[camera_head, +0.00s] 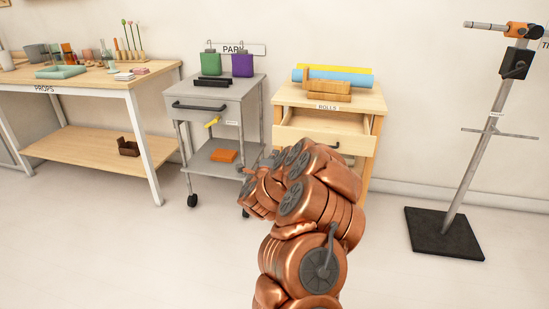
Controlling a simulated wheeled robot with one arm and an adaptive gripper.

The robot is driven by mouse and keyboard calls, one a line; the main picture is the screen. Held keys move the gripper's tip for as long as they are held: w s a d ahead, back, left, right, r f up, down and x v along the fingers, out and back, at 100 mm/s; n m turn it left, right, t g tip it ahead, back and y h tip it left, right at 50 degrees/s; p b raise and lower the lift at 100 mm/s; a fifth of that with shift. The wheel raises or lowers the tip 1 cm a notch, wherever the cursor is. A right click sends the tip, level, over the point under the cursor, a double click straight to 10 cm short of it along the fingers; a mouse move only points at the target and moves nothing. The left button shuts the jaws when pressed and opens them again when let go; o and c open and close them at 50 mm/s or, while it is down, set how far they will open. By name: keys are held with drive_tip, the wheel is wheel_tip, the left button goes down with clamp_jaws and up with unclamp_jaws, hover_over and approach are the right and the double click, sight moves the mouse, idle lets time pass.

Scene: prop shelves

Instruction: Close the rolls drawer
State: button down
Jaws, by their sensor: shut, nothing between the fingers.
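The rolls drawer (359,146) is the light wooden drawer under the top of the wooden stand with the ROLLS label. It is pulled out, and its empty-looking inside shows above the front panel. Its dark handle is partly hidden behind my copper arm. My gripper (248,172) shows only in part at the far end of the arm, in front of the grey trolley and left of the drawer front. It is shut and empty. It looks apart from the drawer, though the arm hides part of the space between them.
A metal stand (444,232) is at right. Floor between is clear.

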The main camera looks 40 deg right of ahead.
sight(283, 137)
drive_tip(key=shift+b+x, duration=0.45)
drive_tip(key=shift+x, duration=5.2)
